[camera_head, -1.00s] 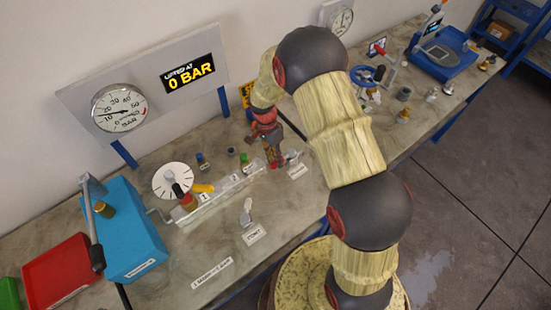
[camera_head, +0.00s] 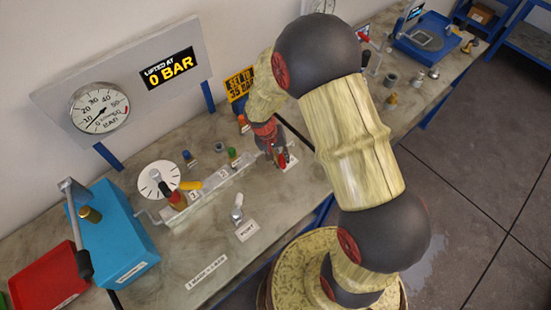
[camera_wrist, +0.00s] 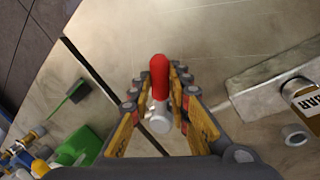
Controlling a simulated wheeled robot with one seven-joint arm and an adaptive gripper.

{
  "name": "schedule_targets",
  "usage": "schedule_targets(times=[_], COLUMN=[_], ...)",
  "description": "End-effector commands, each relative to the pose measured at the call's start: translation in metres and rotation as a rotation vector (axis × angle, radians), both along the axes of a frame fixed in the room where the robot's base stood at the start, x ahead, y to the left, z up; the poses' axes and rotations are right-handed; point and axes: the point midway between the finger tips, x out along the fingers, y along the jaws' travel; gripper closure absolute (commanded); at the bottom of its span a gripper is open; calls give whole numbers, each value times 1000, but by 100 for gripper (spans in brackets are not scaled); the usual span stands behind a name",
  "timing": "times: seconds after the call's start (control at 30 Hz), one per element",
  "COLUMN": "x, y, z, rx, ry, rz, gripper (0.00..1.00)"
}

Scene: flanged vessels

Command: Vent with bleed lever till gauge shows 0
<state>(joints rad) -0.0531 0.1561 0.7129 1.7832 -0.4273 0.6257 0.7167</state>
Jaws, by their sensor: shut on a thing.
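The round gauge (camera_head: 100,108) hangs on a grey panel at the back left; its needle points to the lower left, near the 10, and the exact value is hard to read. My gripper (camera_head: 279,158) is low over the bench at the right end of the clear block. In the wrist view my gripper (camera_wrist: 160,88) is shut on a red-handled lever (camera_wrist: 159,72) with a pale metal round part below it. The red handle stands out beyond the fingertips. A small white label (camera_head: 291,164) lies beside it, its text unreadable.
A small silver fitting (camera_head: 237,214) stands in front. A blue box (camera_head: 118,235) with a long-handled lever is at the left. The front bench is mostly clear.

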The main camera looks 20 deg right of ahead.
Motion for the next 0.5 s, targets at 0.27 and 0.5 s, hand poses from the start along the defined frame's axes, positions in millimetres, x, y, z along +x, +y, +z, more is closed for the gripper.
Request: schedule_targets(times=[0.27, 0.5], x=[-4, -4], y=[-19, -33], z=[0, 0], rx=[-1, -1], ry=[-3, -2], rz=[258, 443], gripper=[100, 100])
